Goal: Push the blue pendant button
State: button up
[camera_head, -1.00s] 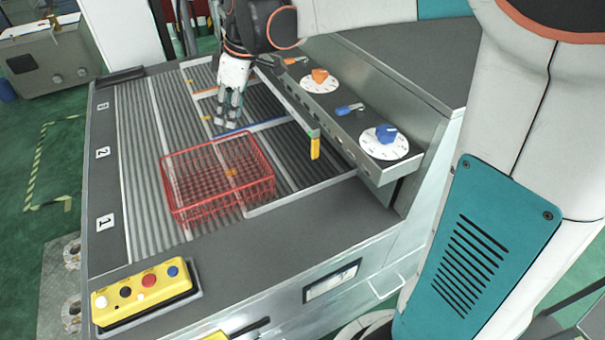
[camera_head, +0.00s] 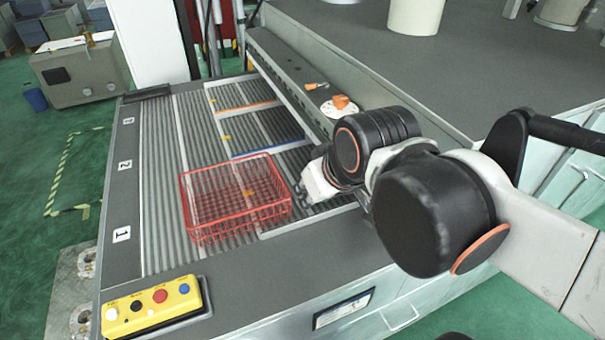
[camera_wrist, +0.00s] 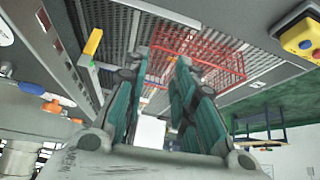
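The yellow pendant (camera_head: 152,306) lies at the front left corner of the grey table in the head view. Its blue button (camera_head: 184,288) is the rightmost of a row with red, black and white ones. The pendant's end also shows at the upper right edge of the wrist view (camera_wrist: 296,36), with the blue button (camera_wrist: 305,45) on it. My gripper (camera_wrist: 162,64) is open and empty, its two teal fingers apart. In the head view its white body is right of the red basket, apart from the pendant; the fingertips are mostly hidden.
The red wire basket (camera_head: 236,212) stands on the ribbed surface between my gripper and the pendant. A raised ledge with an orange knob (camera_head: 340,102) runs along the right. The grey front strip (camera_head: 260,262) right of the pendant is clear.

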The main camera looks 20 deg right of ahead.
aim_at(184, 289)
jog(key=u, duration=1.45)
jog(key=z, duration=0.2)
